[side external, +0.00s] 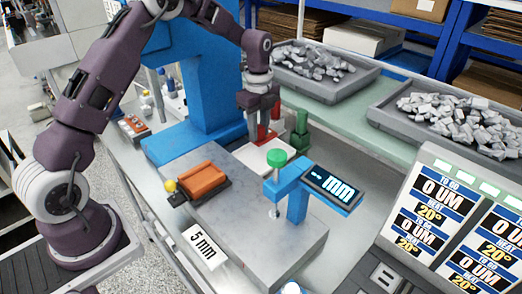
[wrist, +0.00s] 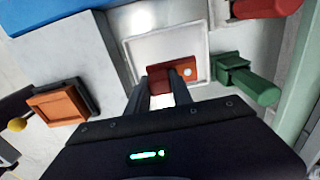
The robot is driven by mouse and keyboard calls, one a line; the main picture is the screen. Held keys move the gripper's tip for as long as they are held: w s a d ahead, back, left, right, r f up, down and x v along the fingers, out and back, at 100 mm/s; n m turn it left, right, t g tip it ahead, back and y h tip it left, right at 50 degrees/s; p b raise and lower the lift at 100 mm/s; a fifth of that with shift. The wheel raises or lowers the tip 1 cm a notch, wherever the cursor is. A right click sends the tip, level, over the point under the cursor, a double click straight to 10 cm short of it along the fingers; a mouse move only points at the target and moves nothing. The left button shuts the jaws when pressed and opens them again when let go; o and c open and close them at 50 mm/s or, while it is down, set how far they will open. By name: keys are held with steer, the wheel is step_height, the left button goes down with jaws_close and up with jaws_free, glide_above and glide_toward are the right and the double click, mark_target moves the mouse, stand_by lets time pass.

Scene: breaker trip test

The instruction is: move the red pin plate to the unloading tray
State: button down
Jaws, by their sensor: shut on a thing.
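The red pin plate (wrist: 172,70) shows between my gripper's fingertips in the wrist view, with a small pale round spot on its right part. My gripper (wrist: 166,84) is shut on it. In the side view my gripper (side external: 260,112) points down, and the red plate (side external: 262,136) shows just under it. The shallow white tray (side external: 262,160) lies below; in the wrist view the plate overlaps the near part of this tray (wrist: 140,48). I cannot tell whether the plate touches the tray floor.
A green block with a handle (side external: 300,132) stands close right of the tray. A red cylinder-like part (wrist: 266,8) is beyond it. An orange block (side external: 203,178) sits on a dark holder on the grey slab. A blue gauge stand (side external: 298,203) stands nearer the camera.

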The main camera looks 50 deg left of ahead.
mark_target(259, 127)
step_height(259, 127, down, 6)
steer(key=shift+r, duration=0.1)
steer(key=c, duration=1.1)
jaws_free()
step_height(259, 127, up, 12)
steer(key=shift+s+r, duration=0.1)
steer(key=shift+r, duration=0.05)
steer(key=s+d+r+n+t, duration=0.1)
steer(key=s+d+r+n, duration=0.25)
steer(key=s+r, duration=0.35)
steer(key=s+d+r+n+t, duration=0.2)
steer(key=s+d+r+n, duration=0.15)
steer(key=s+r, duration=0.25)
steer(key=s+d+n+t, duration=0.1)
steer(key=s+n, duration=0.2)
steer(key=s, duration=0.3)
steer(key=s+n, duration=0.4)
steer(key=s, duration=0.3)
steer(key=s+d+f+n+t, duration=0.1)
steer(key=s+n, duration=0.3)
steer(key=s, duration=0.2)
steer(key=shift+s+d+t, duration=0.15)
steer(key=shift+d+t, duration=0.15)
